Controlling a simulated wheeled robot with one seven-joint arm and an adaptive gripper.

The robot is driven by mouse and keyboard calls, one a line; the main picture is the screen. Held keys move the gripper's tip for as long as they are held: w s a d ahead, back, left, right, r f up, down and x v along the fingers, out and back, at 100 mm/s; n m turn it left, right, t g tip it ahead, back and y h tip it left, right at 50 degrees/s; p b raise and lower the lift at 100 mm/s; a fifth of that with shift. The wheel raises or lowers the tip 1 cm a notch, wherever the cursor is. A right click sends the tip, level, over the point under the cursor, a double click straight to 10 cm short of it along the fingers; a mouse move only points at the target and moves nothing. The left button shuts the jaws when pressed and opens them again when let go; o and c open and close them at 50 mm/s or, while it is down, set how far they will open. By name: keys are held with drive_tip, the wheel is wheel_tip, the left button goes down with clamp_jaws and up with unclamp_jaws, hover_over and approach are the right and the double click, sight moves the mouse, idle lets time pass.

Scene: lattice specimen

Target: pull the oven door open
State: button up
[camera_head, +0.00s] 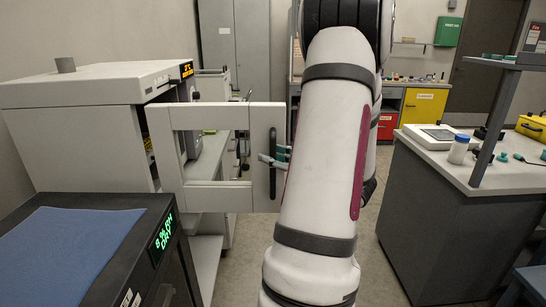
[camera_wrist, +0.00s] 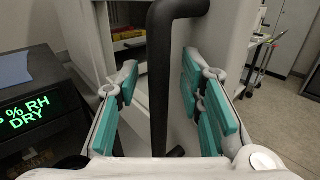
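The white oven (camera_head: 85,110) stands at the left with an orange display at its top front corner. Its door (camera_head: 215,197), a pale frame around a window, stands swung out well away from the body. The black vertical door handle (camera_head: 272,150) is on the door's right part. My gripper (camera_head: 275,160) is at this handle, partly hidden by my arm. In the wrist view the handle (camera_wrist: 160,90) runs between the two teal-padded fingers, with a visible gap on the left side; contact on the right is unclear. Shelves with coloured items show past the door edge.
A dark cabinet with a green "% RH DRY" display (camera_head: 163,232) and a blue mat (camera_head: 70,240) stands front left. A grey bench (camera_head: 435,215) with a scale and a bottle is at the right. Floor between is clear. Red and yellow cabinets (camera_head: 423,106) stand behind.

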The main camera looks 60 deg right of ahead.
drive_tip(key=v, duration=1.2)
drive_tip(key=shift+w, duration=0.1)
